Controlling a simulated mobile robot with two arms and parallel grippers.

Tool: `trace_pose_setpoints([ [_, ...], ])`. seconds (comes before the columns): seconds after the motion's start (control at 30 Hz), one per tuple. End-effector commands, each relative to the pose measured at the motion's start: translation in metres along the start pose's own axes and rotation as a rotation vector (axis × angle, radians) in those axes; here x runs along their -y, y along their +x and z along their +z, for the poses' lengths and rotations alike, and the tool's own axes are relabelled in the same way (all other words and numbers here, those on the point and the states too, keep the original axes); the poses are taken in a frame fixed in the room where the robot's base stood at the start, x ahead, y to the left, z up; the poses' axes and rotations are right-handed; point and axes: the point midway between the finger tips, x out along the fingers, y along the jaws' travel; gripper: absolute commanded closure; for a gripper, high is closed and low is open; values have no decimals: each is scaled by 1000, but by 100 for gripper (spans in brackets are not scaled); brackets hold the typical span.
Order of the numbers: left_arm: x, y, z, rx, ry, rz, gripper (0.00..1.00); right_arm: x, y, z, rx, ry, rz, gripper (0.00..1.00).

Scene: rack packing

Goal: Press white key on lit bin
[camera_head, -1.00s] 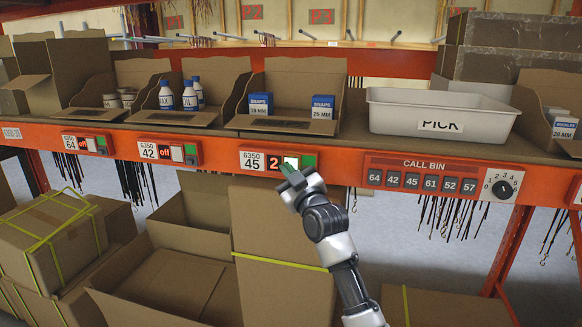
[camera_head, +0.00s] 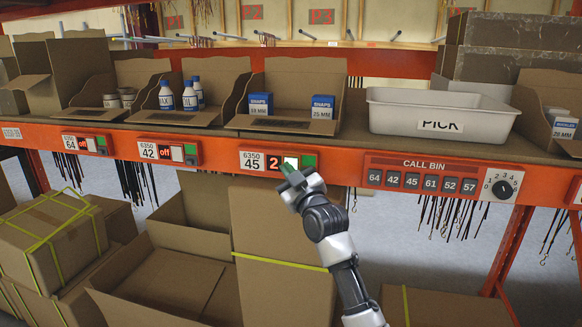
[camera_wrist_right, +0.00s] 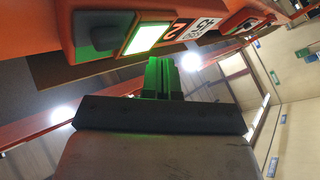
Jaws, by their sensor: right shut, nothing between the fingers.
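The lit bin is bin 45, whose label module (camera_head: 252,161) on the orange shelf edge shows a red "2". The white key glows brightly in the right wrist view (camera_wrist_right: 147,38). My right gripper (camera_head: 288,169) is shut and empty, its fingertips just below and in front of the white key. In the right wrist view its green-lit fingers (camera_wrist_right: 161,75) lie close to the key, with a gap seeming to show between. My left gripper is not in view.
A CALL BIN panel (camera_head: 423,179) with a dial (camera_head: 503,188) is to the right. A white PICK tote (camera_head: 440,112) stands on the shelf. Open cartons (camera_head: 170,280) lie below.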

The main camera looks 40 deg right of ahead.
Motion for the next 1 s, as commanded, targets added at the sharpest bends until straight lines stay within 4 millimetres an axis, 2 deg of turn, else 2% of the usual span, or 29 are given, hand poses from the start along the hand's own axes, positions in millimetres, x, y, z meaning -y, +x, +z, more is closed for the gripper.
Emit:
trace_pose_setpoints([
  [1.0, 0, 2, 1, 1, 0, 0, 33, -6, 8, 6, 0, 0, 0, 100],
])
